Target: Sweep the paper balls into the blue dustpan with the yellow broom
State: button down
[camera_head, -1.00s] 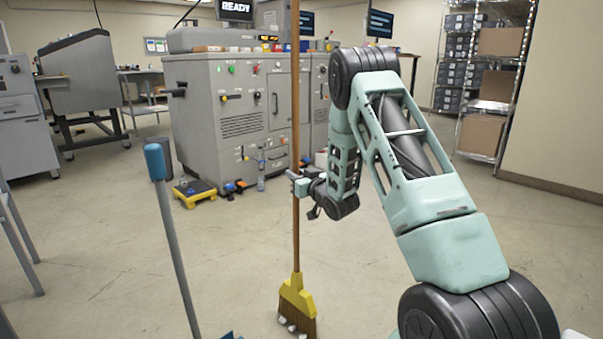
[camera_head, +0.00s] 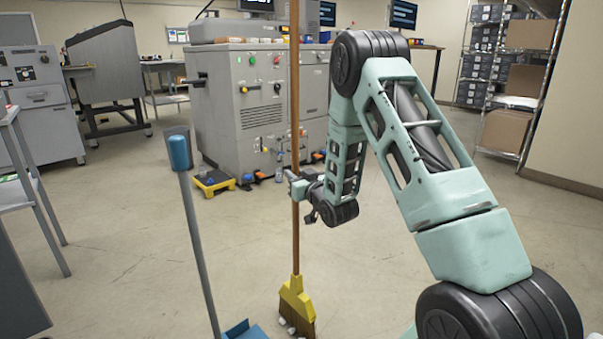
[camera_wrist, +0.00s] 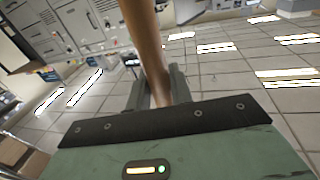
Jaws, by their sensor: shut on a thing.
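My gripper (camera_head: 297,184) is shut on the wooden handle of the yellow broom (camera_head: 295,297). The broom stands nearly upright with its bristles at the floor. In the wrist view the handle (camera_wrist: 146,45) runs between the two fingers (camera_wrist: 158,90). A few whitish paper balls (camera_head: 291,328) lie at the bottom of the bristles, partly hidden by them. The blue dustpan (camera_head: 243,330) is at the bottom edge, left of the broom and apart from it; only part of its pan shows. Its grey handle with a blue grip (camera_head: 180,152) stands up, leaning left.
A large grey machine (camera_head: 240,110) stands behind the broom, with a small yellow-and-black platform (camera_head: 214,182) at its foot. A table (camera_head: 30,185) is at the left edge. Shelving with boxes (camera_head: 510,75) stands at the back right. The floor between is mostly open.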

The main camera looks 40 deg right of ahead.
jog(key=a, duration=2)
jog(key=shift+s+r, duration=0.3)
dwell(0.4)
jog(key=shift+a, duration=0.1)
jog(key=d+r+p, duration=0.2)
jog(key=d+r, duration=0.3)
jog(key=d, duration=0.5)
jog(key=shift+w, duration=0.15)
dwell(0.4)
